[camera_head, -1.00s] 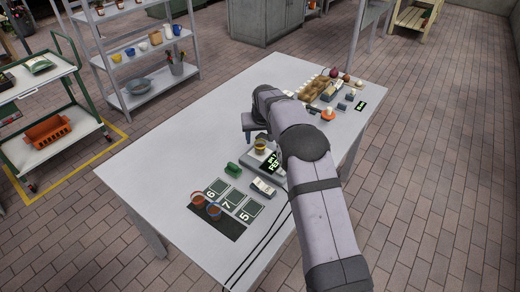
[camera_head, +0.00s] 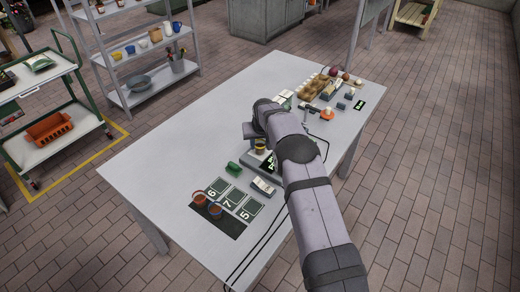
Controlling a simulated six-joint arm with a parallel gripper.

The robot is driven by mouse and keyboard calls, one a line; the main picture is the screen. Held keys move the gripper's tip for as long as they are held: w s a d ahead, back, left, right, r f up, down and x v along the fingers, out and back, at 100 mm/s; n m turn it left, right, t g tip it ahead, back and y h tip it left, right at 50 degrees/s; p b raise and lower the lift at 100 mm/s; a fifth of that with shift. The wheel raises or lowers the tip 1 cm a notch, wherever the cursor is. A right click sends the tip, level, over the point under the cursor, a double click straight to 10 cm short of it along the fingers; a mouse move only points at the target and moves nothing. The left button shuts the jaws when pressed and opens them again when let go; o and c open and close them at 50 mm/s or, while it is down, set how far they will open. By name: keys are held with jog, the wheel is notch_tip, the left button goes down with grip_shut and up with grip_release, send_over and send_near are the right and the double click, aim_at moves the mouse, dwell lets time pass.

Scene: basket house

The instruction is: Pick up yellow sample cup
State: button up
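The yellow sample cup (camera_head: 260,148) stands upright on a dark scale (camera_head: 260,158) near the middle of the grey table; its upper part is partly hidden. My gripper (camera_head: 252,134) is pointed down right by the cup, just above and behind it in this view. The fingers are small, dark and mostly hidden by my arm, so I cannot tell whether they are open or touch the cup.
A green object (camera_head: 233,167) and a small white-topped box (camera_head: 263,187) lie near the scale. Egg trays (camera_head: 311,88) are farther back. The table's left part is clear.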

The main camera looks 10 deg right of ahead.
jog(key=c, duration=0.4)
jog(key=shift+r, duration=0.15)
